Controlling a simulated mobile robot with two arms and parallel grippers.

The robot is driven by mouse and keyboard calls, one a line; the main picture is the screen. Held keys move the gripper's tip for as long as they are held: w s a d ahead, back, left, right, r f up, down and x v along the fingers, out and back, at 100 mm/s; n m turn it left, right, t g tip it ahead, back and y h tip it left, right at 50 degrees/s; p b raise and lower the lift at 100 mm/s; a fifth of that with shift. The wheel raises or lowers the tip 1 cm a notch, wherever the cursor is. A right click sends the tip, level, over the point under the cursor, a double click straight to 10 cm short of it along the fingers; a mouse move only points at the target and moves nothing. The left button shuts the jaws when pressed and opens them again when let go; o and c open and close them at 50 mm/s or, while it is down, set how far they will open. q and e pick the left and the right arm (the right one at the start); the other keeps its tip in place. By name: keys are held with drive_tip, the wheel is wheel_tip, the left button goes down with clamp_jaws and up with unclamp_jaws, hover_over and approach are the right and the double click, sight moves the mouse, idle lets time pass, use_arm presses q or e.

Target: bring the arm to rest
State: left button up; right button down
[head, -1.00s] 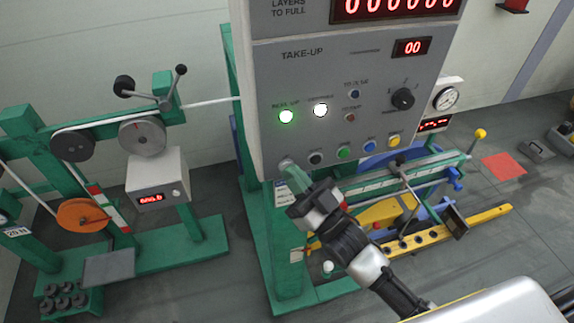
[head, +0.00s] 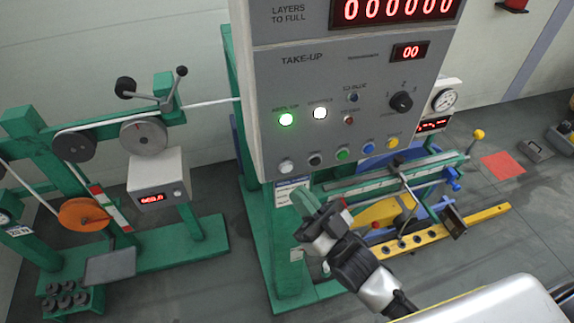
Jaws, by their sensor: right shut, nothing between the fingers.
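My right gripper (head: 308,207) is in front of the green post, just below the lower edge of the grey control panel (head: 330,110). Its greenish fingers are shut and empty, and they are apart from the panel's buttons. The white button (head: 286,166) at the panel's lower left is in full view above the fingertips. My right arm comes in from the lower right. My left gripper is not in view.
The panel has a lit green lamp (head: 286,119), a lit white lamp (head: 320,113) and a row of coloured buttons. A yellow bar with holes (head: 430,238) lies right of my gripper. A green frame with wheels stands left. A red floor patch (head: 503,165) lies at right.

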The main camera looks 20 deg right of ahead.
drive_tip(key=shift+s, duration=0.8)
drive_tip(key=w+d+f+m+g+h+b, duration=0.15)
drive_tip(key=f+h, duration=0.25)
drive_tip(key=f, duration=0.8)
drive_tip(key=w+d+f+m+g+h, duration=0.1)
drive_tip(key=w+d+f+g+h, duration=0.15)
drive_tip(key=f, duration=0.85)
drive_tip(key=s+d+f+g+h+b, duration=0.1)
drive_tip(key=s+d+f+g+h, duration=0.15)
drive_tip(key=f, duration=0.65)
drive_tip(key=s+d+f+g+h+b, duration=0.1)
drive_tip(key=s+f+g, duration=0.15)
drive_tip(key=f, duration=0.55)
drive_tip(key=s+d+f+m+g+h, duration=0.25)
drive_tip(key=s+f+g, duration=0.25)
drive_tip(key=s+f, duration=0.8)
drive_tip(key=s+f+g+b, duration=0.1)
drive_tip(key=s+f+g, duration=0.2)
drive_tip(key=s+f, duration=0.2)
drive_tip(key=s+d+f+g+h+b, duration=0.1)
drive_tip(key=s+f+g, duration=0.2)
drive_tip(key=s, duration=0.8)
drive_tip(key=shift+d+f+n, duration=0.15)
drive_tip(key=shift+f+n, duration=0.15)
drive_tip(key=shift+f, duration=0.65)
